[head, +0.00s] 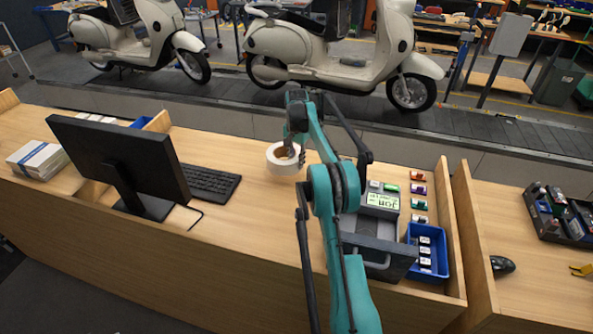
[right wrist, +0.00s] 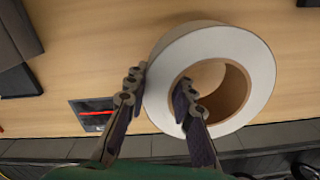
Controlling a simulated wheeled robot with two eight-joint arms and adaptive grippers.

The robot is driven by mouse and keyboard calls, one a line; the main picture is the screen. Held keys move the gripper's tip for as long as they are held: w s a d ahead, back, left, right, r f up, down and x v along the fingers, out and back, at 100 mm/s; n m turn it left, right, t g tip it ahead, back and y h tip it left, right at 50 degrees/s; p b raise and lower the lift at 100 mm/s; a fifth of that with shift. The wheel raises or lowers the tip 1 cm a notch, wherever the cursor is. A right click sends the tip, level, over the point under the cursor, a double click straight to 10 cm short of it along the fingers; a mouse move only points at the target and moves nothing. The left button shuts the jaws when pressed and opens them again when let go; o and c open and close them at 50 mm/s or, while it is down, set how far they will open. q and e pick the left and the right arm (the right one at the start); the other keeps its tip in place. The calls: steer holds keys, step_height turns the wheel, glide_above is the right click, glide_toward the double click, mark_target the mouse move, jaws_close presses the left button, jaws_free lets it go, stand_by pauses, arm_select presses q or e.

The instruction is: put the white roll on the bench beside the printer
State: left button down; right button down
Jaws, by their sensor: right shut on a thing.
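The white roll (head: 281,166), with a brown core, is over the bench (head: 240,215) between the keyboard and the printer. My right gripper (head: 295,148) is shut on the roll's wall. In the right wrist view, one finger of the gripper (right wrist: 160,84) is inside the core and the other is outside the roll (right wrist: 255,62). I cannot tell whether the roll touches the bench. The dark grey printer (head: 372,244) stands to the right, partly hidden behind my right arm. My left gripper is not in view.
A monitor (head: 120,155) and keyboard (head: 208,183) stand left of the roll. A blue tray (head: 433,273) and small coloured items (head: 418,189) are right of the printer. A dark flat item with a red stripe (right wrist: 93,114) lies near the roll. The conveyor (head: 460,125) with scooters runs behind.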

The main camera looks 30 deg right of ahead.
steer(key=shift+w+f+b, duration=0.1)
steer(key=shift+f+b, duration=0.35)
steer(key=shift+f, duration=1.65)
steer(key=shift+a, duration=0.1)
steer(key=shift+f, duration=0.1)
steer(key=c, duration=1.3)
jaws_free()
